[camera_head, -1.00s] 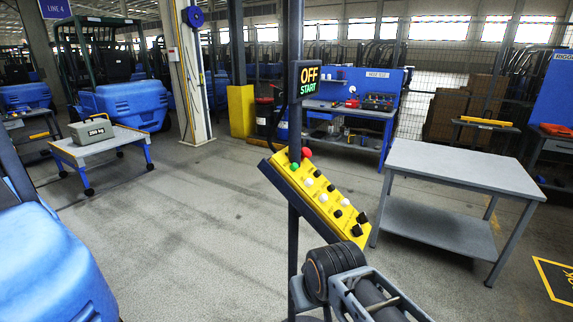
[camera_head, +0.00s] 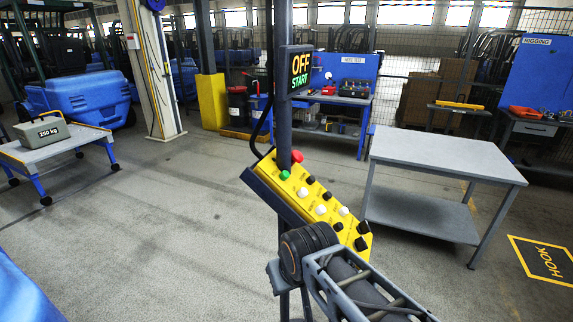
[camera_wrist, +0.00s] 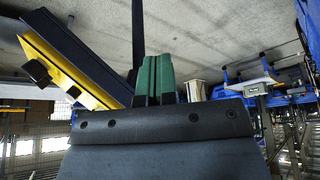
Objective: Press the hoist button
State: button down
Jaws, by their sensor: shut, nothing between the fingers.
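A yellow button panel (camera_head: 318,204) is mounted on a dark post in front of me. It carries a red mushroom button, a green button and several black and white buttons and knobs. Its lettering is too small to read, so I cannot tell which is the hoist button. A display (camera_head: 298,72) above it reads "OFF START". In the wrist view, which looks upside down, my gripper (camera_wrist: 153,80) is shut and empty, with green fingers together. The panel shows edge-on to its left (camera_wrist: 80,70), apart from the fingers. My arm covers the panel's lower surroundings in the head view.
A grey table (camera_head: 446,158) stands to the right of the panel. A cart (camera_head: 75,146) with a 250 kg weight (camera_head: 40,130) stands at the left. A blue workbench (camera_head: 350,90) is behind. A yellow "HOOK" floor marking (camera_head: 545,262) lies at the right. Floor left of the post is clear.

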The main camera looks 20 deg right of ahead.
jog(key=m+t+y+b, duration=0.25)
jog(key=m+y, duration=0.25)
jog(key=m, duration=0.5)
send_near(287, 174)
jog(key=v, duration=0.6)
jog(key=shift+w+d+r+g+y, duration=0.2)
jog(key=shift+d+g+y, duration=0.1)
jog(key=shift+d, duration=0.1)
jog(key=shift+f, duration=0.1)
jog(key=x, duration=1.3)
jog(key=shift+w+a+f, duration=0.1)
jog(key=shift+w+f, duration=0.05)
jog(key=shift+w, duration=0.05)
jog(key=shift+f, duration=0.1)
